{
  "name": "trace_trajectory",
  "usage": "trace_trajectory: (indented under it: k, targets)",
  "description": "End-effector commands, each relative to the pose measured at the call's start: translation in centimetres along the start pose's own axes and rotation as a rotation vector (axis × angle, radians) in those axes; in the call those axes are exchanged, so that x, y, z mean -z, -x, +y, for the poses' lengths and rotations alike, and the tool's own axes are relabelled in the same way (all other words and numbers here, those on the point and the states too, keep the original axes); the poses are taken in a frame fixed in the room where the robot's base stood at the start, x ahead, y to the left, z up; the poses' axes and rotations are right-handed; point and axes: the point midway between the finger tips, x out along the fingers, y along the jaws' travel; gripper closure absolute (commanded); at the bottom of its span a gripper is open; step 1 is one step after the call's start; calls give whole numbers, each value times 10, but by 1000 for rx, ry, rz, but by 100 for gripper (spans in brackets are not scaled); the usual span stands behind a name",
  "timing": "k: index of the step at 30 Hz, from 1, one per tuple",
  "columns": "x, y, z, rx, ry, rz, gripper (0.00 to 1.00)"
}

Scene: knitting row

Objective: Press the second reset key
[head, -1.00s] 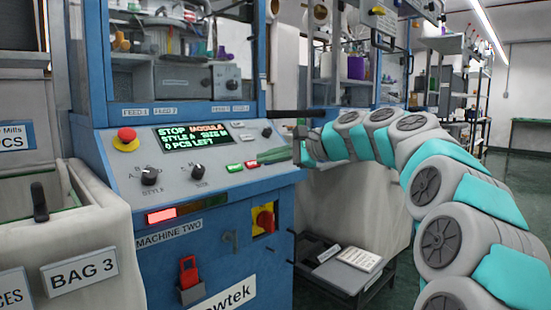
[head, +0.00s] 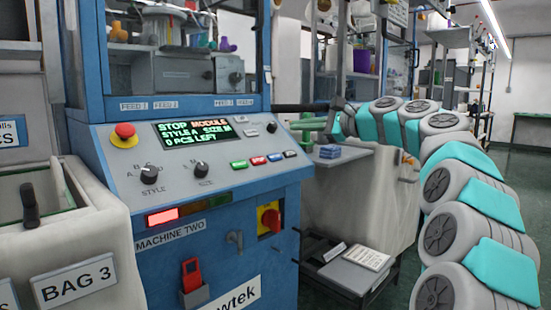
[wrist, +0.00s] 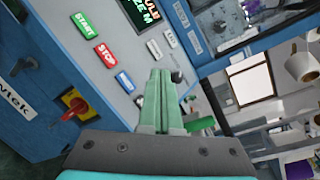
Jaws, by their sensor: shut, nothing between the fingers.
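The machine two panel (head: 215,178) carries a row of keys: a green key (head: 239,164), a red key (head: 258,160), a blue key (head: 275,157) and a dark key (head: 291,154). I cannot read which is a reset key. My gripper (head: 308,124) is shut and empty, to the right of the panel's edge. Its green fingers (wrist: 160,74) point over the panel in the wrist view.
The display (head: 196,134) reads STOP MODULE, 0 PCS LEFT. A red emergency button (head: 124,131), two knobs and a red-yellow switch (head: 270,218) are nearby. A pale BAG 3 bin (head: 95,245) stands at left. Blue pieces (head: 340,152) lie right of the panel.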

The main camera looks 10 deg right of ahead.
Motion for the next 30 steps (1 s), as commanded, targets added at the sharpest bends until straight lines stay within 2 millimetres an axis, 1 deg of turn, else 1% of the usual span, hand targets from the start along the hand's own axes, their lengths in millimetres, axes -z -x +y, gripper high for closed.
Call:
trace_trajectory:
  k: [8,16,17,21,24,30]
  targets:
    - [16,-17,17,-1,0,1,100]
    - [35,-43,36,-2,0,1,100]
    - [34,-45,35,-3,-1,-1,100]
    - [39,-55,41,-3,-1,-2,100]
    - [42,-58,43,-2,-1,-2,100]
    - [43,-59,44,-1,0,0,100]
